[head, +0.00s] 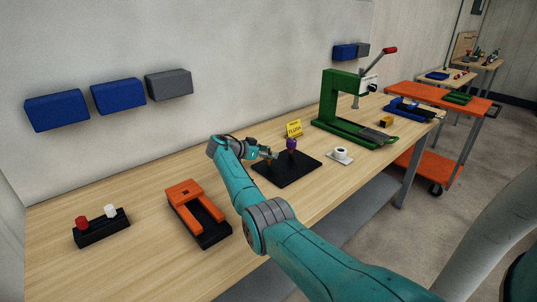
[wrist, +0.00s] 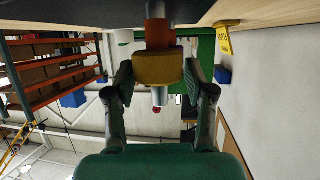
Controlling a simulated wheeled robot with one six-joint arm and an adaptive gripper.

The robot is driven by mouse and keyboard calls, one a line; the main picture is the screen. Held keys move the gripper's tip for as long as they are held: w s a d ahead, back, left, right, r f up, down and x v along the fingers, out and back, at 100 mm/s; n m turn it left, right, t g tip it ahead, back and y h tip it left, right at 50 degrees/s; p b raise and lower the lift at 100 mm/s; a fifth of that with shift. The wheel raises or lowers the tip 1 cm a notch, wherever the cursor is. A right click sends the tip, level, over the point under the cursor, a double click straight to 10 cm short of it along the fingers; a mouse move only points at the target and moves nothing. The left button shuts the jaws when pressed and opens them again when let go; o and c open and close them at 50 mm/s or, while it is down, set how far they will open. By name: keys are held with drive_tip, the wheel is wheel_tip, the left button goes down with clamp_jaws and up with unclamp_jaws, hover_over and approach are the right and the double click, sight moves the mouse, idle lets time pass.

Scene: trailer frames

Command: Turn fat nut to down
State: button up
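In the wrist view, which is upside down, a thick yellow nut (wrist: 158,67) sits on an orange post (wrist: 157,32) that stands on a black plate (wrist: 75,12). A silver stud end (wrist: 159,97) sticks out past it. My gripper (wrist: 158,75) is open, with one finger on each side of the nut; I cannot tell whether they touch it. In the head view my gripper (head: 269,154) is low over the black plate (head: 286,176), and the nut is mostly hidden behind it. A purple-topped post (head: 292,145) stands beside it on the same plate.
A yellow sign (head: 294,128) stands behind the plate, and a white cup on a saucer (head: 340,155) is to its right. A green press (head: 345,110) stands farther right. An orange-and-black fixture (head: 198,212) and a black block with red and white knobs (head: 101,228) are left.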

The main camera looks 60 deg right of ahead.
drive_tip(key=shift+o, duration=0.4)
drive_tip(key=shift+f, duration=0.15)
drive_tip(key=shift+a, duration=0.2)
drive_tip(key=v, duration=1.1)
drive_tip(key=shift+w+a+r, duration=0.15)
drive_tip(key=shift+a+r, duration=0.05)
drive_tip(key=shift+r, duration=0.05)
